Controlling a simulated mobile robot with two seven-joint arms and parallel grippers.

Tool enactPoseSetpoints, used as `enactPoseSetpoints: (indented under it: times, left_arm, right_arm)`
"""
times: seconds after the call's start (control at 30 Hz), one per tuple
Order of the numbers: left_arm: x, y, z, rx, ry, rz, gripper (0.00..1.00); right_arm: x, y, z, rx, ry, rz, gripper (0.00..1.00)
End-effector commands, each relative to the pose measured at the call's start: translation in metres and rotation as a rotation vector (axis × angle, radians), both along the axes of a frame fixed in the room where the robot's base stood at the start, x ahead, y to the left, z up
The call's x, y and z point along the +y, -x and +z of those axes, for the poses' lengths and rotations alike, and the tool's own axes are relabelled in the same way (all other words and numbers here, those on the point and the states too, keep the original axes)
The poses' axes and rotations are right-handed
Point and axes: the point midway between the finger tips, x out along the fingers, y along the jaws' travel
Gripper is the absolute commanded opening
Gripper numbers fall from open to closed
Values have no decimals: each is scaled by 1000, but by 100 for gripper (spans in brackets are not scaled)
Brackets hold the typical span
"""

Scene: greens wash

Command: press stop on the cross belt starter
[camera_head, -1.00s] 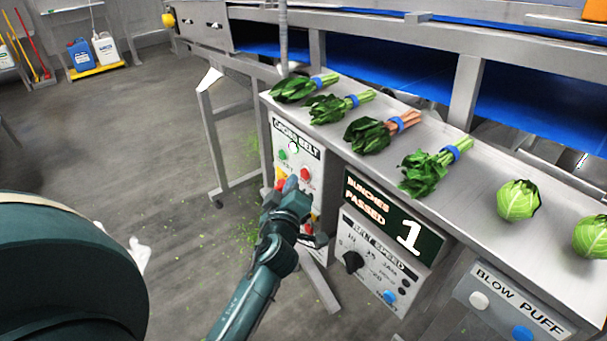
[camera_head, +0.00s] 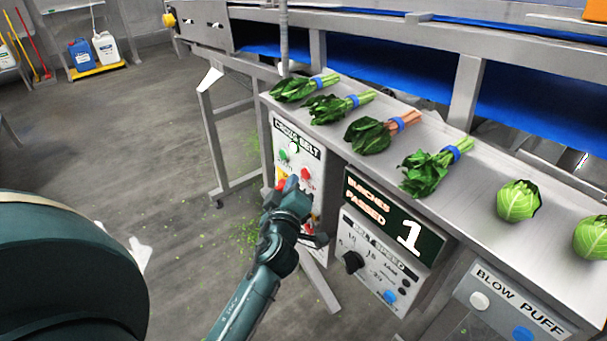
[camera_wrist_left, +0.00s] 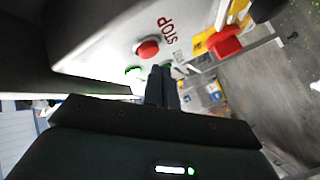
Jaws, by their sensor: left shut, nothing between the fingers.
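The cross belt starter (camera_head: 313,152) is a pale panel under the left end of the steel counter. It has a green button (camera_head: 283,154) and a red button (camera_head: 306,174) beside it. In the left wrist view the red stop button (camera_wrist_left: 148,49) stands next to the word STOP, with the green button (camera_wrist_left: 133,71) near it. My left gripper (camera_head: 291,184) is shut and empty in front of the panel, below the buttons. Its fingers (camera_wrist_left: 162,86) appear just below the stop button in the wrist view; I cannot tell the gap. My right gripper is not in view.
A red mushroom button on yellow (camera_wrist_left: 225,43) sits on the same panel. A belt speed box (camera_head: 372,262) and a bunches display (camera_head: 395,222) reading 1 stand to the right. Bunched greens (camera_head: 370,134) and cabbages (camera_head: 518,200) lie on the counter (camera_head: 470,205).

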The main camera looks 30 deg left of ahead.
Motion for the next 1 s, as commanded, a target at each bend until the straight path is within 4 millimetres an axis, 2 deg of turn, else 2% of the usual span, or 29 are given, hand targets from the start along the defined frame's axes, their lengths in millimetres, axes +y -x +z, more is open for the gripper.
enactPoseSetpoints:
  times: [0.4,1.0]
  left_arm:
    - [0,0,0,0,0,0,0]
    - [-4,-9,1,-3,5,1,0]
  right_arm:
    - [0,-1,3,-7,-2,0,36]
    - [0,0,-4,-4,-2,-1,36]
